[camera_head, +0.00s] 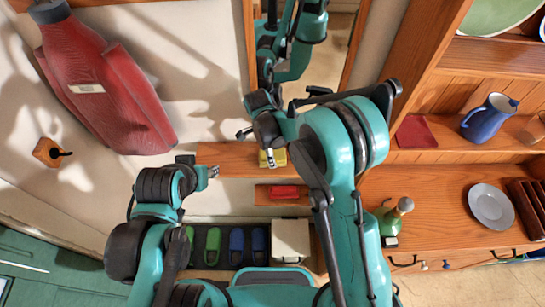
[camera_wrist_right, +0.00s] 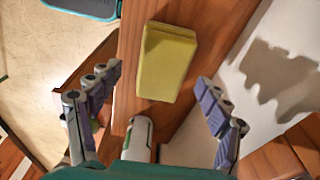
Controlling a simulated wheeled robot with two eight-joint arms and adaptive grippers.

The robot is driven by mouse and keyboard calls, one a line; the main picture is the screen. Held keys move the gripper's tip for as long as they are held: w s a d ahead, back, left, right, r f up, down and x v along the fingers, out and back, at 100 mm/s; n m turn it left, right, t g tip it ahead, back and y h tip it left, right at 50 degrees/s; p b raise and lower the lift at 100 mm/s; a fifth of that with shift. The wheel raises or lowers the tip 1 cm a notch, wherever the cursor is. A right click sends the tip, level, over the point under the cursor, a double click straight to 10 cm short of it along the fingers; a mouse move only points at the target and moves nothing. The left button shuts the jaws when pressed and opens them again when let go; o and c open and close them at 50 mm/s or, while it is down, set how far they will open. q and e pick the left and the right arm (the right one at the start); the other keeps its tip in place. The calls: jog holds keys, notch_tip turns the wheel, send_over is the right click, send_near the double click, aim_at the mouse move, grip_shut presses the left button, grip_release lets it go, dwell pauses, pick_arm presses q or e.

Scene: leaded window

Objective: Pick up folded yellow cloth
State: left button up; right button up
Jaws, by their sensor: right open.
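The folded yellow cloth (camera_head: 279,157) lies on a wooden shelf in the middle of the head view, partly hidden by my right gripper. In the right wrist view the cloth (camera_wrist_right: 165,62) shows as a thick yellow block on the wood. My right gripper (camera_head: 257,146) is open beside the cloth. In the wrist view its fingers (camera_wrist_right: 160,80) stand apart on both sides of the cloth's near end, touching nothing that I can see. My left gripper (camera_head: 199,165) is to the left of the shelf, with its fingertips apart and nothing between them.
A white cylinder (camera_wrist_right: 140,138) stands near the cloth in the wrist view. A red folded cloth (camera_head: 285,192) lies on a lower shelf. Green and blue slippers (camera_head: 236,243) and a white box (camera_head: 291,238) are below. A blue jug (camera_head: 486,120) stands on the right cupboard.

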jog(key=f, duration=0.3)
jog(key=shift+w+d, duration=0.15)
jog(key=shift+w, duration=0.05)
jog(key=shift+s+r, duration=0.1)
jog(key=c, duration=1.2)
notch_tip(320, 180, up, 10)
jog(key=shift+r, duration=0.1)
jog(key=o, duration=0.4)
jog(key=c, duration=0.3)
